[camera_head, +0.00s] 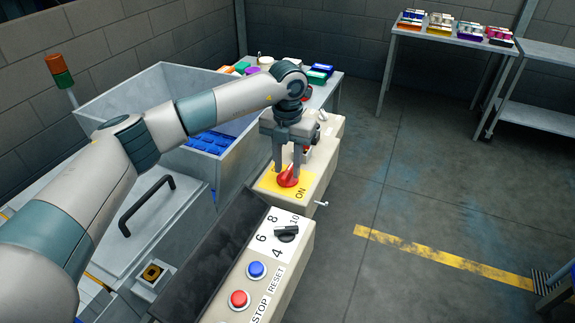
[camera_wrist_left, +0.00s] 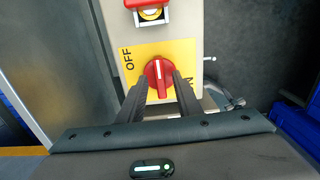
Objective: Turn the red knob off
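The red knob (camera_head: 288,177) sits on a yellow plate (camera_head: 270,181) on top of a beige control box. In the left wrist view, the red knob (camera_wrist_left: 159,83) has its ridge and white mark running up and down. "OFF" is printed to its left; part of "ON" shows at its lower right beside a finger. My left gripper (camera_head: 288,168) points down over the knob. In the wrist view its fingers (camera_wrist_left: 160,86) are apart, one on each side of the knob. I cannot tell whether they touch it. My right gripper is not in view.
A nearer panel holds a black dial (camera_head: 286,234), a blue button (camera_head: 256,270) and a red button (camera_head: 238,299). A grey hopper (camera_head: 160,95) with blue items stands at left. Tables with colourful packages stand behind. A small lever (camera_head: 321,204) sticks out right; the right floor is clear.

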